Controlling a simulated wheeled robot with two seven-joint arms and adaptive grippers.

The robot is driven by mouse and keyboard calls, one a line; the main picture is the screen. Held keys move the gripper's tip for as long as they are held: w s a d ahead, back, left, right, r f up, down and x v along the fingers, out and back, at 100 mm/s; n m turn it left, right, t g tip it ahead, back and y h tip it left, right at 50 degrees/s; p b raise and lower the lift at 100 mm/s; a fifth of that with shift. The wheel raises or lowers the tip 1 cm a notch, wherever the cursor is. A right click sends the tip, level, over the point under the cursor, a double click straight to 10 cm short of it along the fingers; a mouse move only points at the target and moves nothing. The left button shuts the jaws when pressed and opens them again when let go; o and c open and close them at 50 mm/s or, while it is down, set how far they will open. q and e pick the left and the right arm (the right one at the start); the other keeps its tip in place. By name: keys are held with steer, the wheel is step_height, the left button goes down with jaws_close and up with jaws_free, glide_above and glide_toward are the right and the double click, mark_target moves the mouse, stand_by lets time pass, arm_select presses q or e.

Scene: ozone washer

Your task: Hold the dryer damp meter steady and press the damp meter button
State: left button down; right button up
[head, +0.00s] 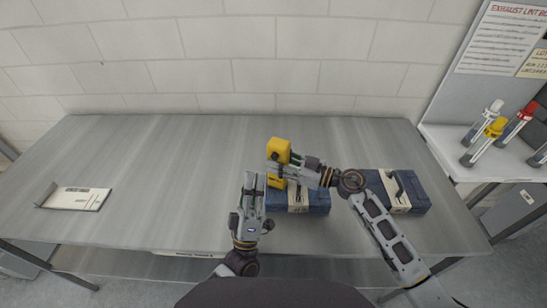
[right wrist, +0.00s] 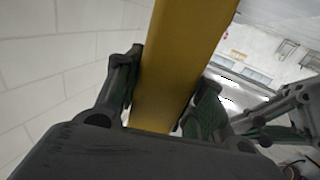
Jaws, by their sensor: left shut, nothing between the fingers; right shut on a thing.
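The right wrist view shows the yellow body (right wrist: 175,70) between the two fingers. My left gripper (head: 254,179) is shut and empty, pointing away from me just left of the meter. I cannot tell whether its tips touch the meter. The button is not discernible in either view.
Two blue cases, one behind the grippers (head: 318,202) and one to the right (head: 416,190), stand on the grey table (head: 170,160). A flat pale tray (head: 75,198) lies at the left. Several capped bottles stand on a right-hand shelf (head: 455,140). The table's back and left-middle are clear.

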steer(key=o, duration=1.3)
steer(key=shift+c, duration=0.2)
steer(key=shift+d, duration=0.1)
steer(key=v, duration=1.1)
steer(key=shift+s+d, duration=0.15)
steer(key=shift+d, duration=0.25)
